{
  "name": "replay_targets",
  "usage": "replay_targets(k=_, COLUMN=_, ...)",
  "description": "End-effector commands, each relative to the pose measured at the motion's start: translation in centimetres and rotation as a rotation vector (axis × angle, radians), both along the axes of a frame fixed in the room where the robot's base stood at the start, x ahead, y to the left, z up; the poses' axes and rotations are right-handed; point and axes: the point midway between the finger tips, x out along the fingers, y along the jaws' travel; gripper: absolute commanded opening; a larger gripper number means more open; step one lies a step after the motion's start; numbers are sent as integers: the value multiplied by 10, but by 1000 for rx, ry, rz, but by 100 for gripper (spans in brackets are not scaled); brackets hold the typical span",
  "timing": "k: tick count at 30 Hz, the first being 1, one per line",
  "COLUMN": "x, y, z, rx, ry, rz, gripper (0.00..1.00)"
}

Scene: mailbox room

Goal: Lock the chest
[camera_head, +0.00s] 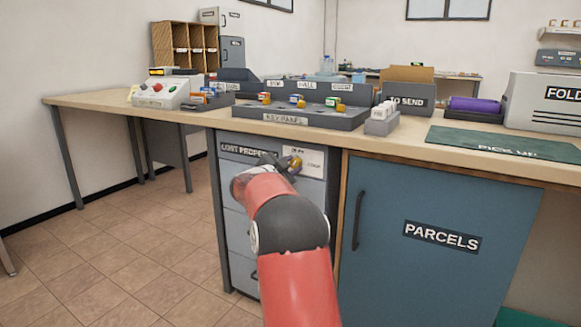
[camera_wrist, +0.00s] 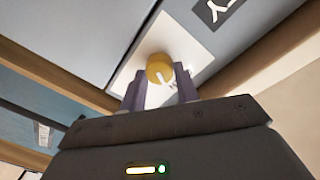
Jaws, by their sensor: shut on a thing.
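The grey drawer chest (camera_head: 235,215), labelled LOST PROPERTY, stands under the counter. A white plate (camera_head: 310,166) with small print sits at its top right. A round yellow knob (camera_head: 295,163) with a pale mark is in front of this plate; whether it is a fixed knob or a key head I cannot tell. In the wrist view the yellow knob (camera_wrist: 160,68) lies between the fingers of my gripper (camera_wrist: 160,88), against the white plate (camera_wrist: 185,40). My gripper (camera_head: 282,163) is shut on it. My arm hides part of the drawer fronts.
The blue PARCELS cabinet (camera_head: 440,235) with a dark handle is right of the chest. On the counter (camera_head: 390,138) above are a key panel (camera_head: 300,117) with several coloured pieces, a button box (camera_head: 160,92) and a green mat (camera_head: 500,143). The tiled floor at left is clear.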

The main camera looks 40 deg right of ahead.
Motion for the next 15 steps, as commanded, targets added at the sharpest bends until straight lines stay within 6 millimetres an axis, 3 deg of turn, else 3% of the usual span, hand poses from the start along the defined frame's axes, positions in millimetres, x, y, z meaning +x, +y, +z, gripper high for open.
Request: replay_targets(k=15, x=-1, y=0, z=-3, rx=190, ry=-454, rz=-1, gripper=8)
